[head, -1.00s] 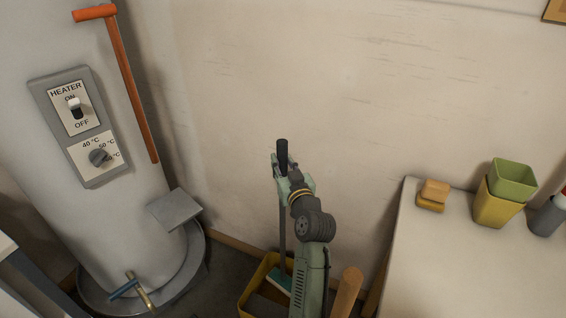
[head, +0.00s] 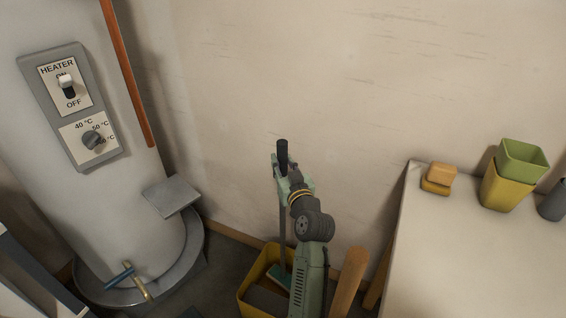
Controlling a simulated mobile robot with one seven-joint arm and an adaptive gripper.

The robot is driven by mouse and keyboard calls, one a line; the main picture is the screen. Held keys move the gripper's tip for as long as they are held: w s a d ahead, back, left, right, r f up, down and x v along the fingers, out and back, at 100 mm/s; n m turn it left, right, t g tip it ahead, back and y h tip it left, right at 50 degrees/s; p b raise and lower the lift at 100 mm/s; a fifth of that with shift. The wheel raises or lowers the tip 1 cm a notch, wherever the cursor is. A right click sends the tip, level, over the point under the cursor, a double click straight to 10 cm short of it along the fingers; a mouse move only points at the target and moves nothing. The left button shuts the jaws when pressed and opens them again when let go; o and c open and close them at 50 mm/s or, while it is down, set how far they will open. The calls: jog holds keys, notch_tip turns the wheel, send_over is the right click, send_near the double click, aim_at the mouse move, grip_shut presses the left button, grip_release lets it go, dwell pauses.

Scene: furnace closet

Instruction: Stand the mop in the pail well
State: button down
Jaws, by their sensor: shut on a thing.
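The mop's dark handle grip (head: 282,152) stands upright in the middle of the head view. My gripper (head: 281,174) is shut on the handle just below the grip. The grey shaft (head: 283,235) runs down to a teal mop head (head: 279,276). The yellow pail (head: 244,293) stands on the dark floor by the wall. The mop head shows within the pail's outline; I cannot tell whether it touches the bottom or hangs above it. My arm hides the pail's right side and part of the well.
The water heater (head: 150,215) stands left, with a switch panel (head: 70,105), a grey ledge (head: 171,196) and a drain valve (head: 130,280). A white worktop (head: 460,260) fills the right, holding sponges (head: 439,178) and stacked tubs (head: 503,190). A wooden post (head: 348,283) stands beside my arm.

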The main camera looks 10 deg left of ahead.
aim_at(284, 176)
jog(key=shift+f+b, duration=1.15)
jog(key=shift+f, duration=0.3)
jog(key=shift+f+b, duration=0.65)
jog(key=c, duration=1.6)
grip_release()
jog(key=o, duration=0.4)
